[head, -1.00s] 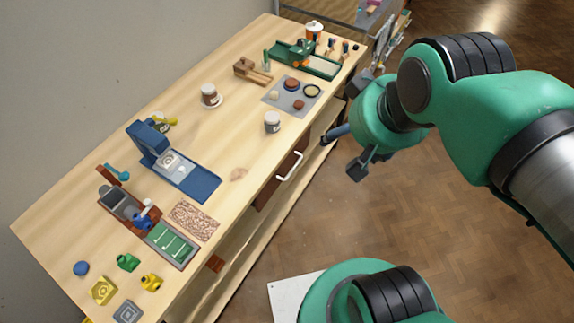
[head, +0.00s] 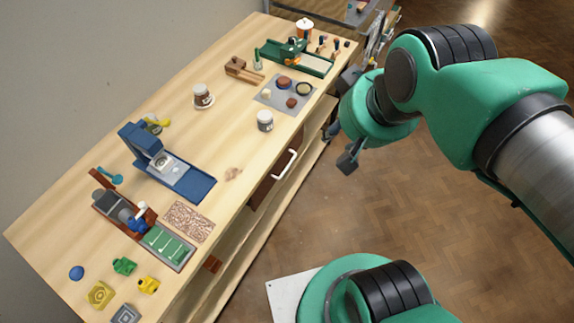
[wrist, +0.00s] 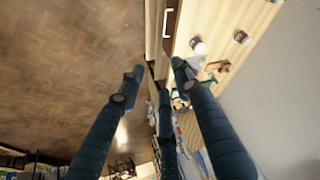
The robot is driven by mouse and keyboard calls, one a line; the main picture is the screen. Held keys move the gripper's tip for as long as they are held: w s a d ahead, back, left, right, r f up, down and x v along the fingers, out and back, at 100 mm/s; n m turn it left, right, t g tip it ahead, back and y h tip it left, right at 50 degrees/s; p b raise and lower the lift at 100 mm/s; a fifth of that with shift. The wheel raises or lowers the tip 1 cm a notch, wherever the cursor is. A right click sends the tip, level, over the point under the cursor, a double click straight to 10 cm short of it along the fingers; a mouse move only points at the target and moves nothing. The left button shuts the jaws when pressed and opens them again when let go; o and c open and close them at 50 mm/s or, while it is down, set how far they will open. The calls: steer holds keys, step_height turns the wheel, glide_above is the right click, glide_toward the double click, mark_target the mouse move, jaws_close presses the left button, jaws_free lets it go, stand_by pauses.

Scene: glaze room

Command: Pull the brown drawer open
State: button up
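The brown drawer (head: 261,192) is set into the front of the wooden bench, below its top, and looks shut. Its white bar handle (head: 286,165) stands out from the drawer front. In the wrist view the drawer (wrist: 171,42) and handle (wrist: 167,22) show at the top, beyond the fingers. My gripper (head: 338,146) is off the bench's front edge, to the right of the handle and apart from it. In the wrist view my gripper (wrist: 158,68) has its fingers spread, with nothing between them.
The bench top (head: 130,130) carries a blue press-like device (head: 170,165), jars, a grey mat (head: 268,103) with small items, a green tool (head: 297,58) and several coloured blocks. A lower shelf runs under the drawer. The floor (head: 370,230) before the bench is mostly clear.

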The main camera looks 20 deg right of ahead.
steer(key=w+a+f+m+g+y, duration=0.25)
steer(key=w+f+m+y, duration=0.3)
steer(key=f+m, duration=0.55)
steer(key=w+a+f+m+g+y, duration=0.1)
steer(key=w+f+m+g+y, duration=0.35)
steer(key=f+m, duration=0.7)
steer(key=w+d+f+m+t+y+b, duration=0.1)
steer(key=w+d+f+m+t+y, duration=0.15)
steer(key=f+m, duration=0.3)
steer(key=w+d+f+m+t+y, duration=0.1)
steer(key=w+d+f+m+t, duration=0.1)
steer(key=w+f+m+t, duration=0.35)
steer(key=m+t+h, duration=0.3)
steer(key=m+t, duration=0.2)
steer(key=m, duration=0.6)
glide_toward(289, 165)
steer(key=s+d, duration=0.3)
steer(key=d, duration=0.1)
steer(key=shift+a+r+y, duration=0.1)
steer(key=shift+r+y, duration=0.15)
steer(key=shift+r, duration=0.15)
steer(key=shift+w+a, duration=0.1)
steer(key=shift+a, duration=0.05)
steer(key=shift+b+x, duration=1.25)
steer(key=shift+x, duration=5.45)
steer(key=shift+a+f, duration=0.1)
steer(key=shift+f, duration=0.05)
steer(key=shift+c, duration=0.6)
jaws_close()
